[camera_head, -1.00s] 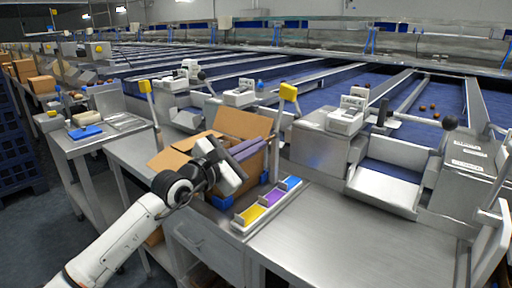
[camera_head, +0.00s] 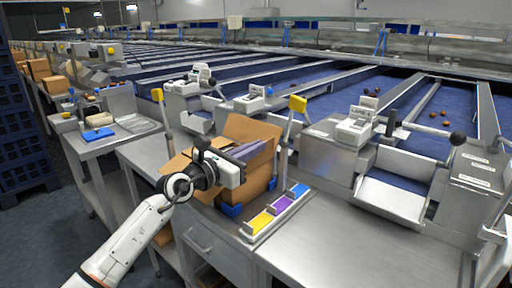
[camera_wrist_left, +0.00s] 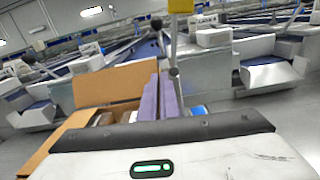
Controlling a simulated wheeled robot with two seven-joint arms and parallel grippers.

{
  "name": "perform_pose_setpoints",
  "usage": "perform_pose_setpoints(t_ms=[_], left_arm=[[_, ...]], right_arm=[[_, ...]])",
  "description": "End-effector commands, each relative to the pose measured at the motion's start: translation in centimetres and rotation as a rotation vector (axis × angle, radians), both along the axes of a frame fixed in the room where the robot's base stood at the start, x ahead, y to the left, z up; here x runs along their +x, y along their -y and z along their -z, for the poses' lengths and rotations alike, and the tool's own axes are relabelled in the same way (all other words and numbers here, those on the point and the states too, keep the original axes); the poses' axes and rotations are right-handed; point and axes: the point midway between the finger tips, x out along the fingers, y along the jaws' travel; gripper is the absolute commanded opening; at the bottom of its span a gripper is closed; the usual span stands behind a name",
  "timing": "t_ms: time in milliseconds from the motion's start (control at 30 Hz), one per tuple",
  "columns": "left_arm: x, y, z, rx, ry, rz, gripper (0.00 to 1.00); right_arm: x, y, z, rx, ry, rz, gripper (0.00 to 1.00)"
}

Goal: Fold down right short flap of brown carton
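The brown carton (camera_head: 257,184) stands open on the steel bench, in a blue holder. Its back flap (camera_head: 250,130) stands up, and its left flap (camera_head: 176,166) slopes outward. I cannot clearly pick out the right short flap. My right gripper is out of view.
A tray with yellow, purple and blue sections (camera_head: 275,213) sits right of the carton. A scale (camera_head: 354,131) and metal chute (camera_head: 392,196) are further right. The front right bench top (camera_head: 330,240) is clear.

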Motion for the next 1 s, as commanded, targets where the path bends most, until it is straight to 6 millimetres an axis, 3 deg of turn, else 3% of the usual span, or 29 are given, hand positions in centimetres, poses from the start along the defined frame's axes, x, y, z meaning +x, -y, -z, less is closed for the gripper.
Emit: perform_pose_setpoints(t_ms=[367, 400, 500, 833, 1000], left_arm=[[0.0, 0.0, 0.0, -0.003, -0.001, 0.0, 0.0], [0.0, 0.0, -0.1, -0.003, -0.001, 0.0, 0.09], [0.0, 0.0, 0.0, -0.003, -0.001, 0.0, 0.21], [-0.2, -0.2, 0.0, -0.002, -0.001, -0.001, 0.21], [-1.9, -1.4, -0.1, 0.001, -0.001, 0.0, 0.21]], right_arm=[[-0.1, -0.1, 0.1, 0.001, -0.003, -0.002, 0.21], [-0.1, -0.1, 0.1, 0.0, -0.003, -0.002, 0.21], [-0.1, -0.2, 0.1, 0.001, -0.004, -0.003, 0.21], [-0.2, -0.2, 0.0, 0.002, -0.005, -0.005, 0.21], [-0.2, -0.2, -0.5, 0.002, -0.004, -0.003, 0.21]])
